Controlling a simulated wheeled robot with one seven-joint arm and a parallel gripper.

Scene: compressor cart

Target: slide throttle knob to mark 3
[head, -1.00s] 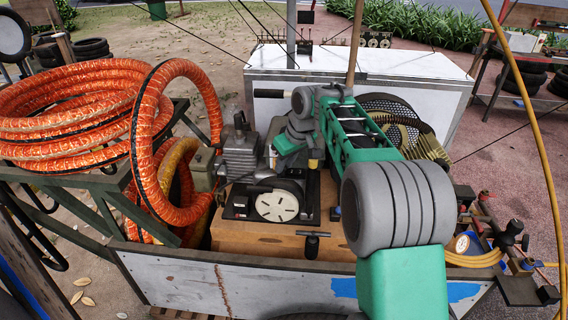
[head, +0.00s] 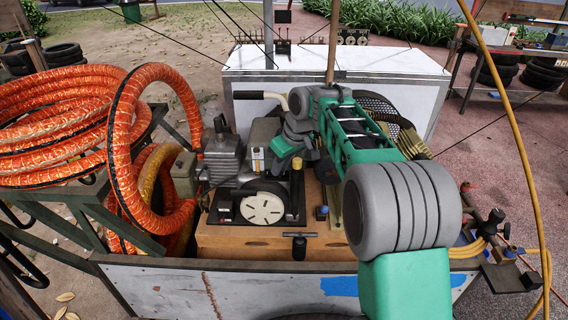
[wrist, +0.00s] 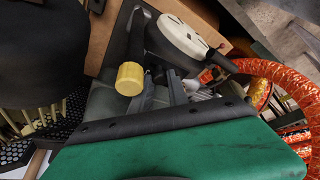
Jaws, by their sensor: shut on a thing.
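My gripper (head: 279,158) is at the grey machine (head: 222,155) on the cart, beside a small labelled plate (head: 257,160). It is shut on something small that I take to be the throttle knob. The knob itself is hidden by my gripper and wrist in the head view. In the wrist view the grey fingers (wrist: 178,88) show only partly past a dark edge and green housing, and what they hold is not clear. No mark 3 can be read.
A yellow-capped post (head: 297,172) stands close to my gripper; its cap is large in the wrist view (wrist: 130,78). A cream disc (head: 263,209), a black T-handle (head: 299,246) and a blue knob (head: 322,212) are nearby. Orange hose (head: 115,120) coils fill the left.

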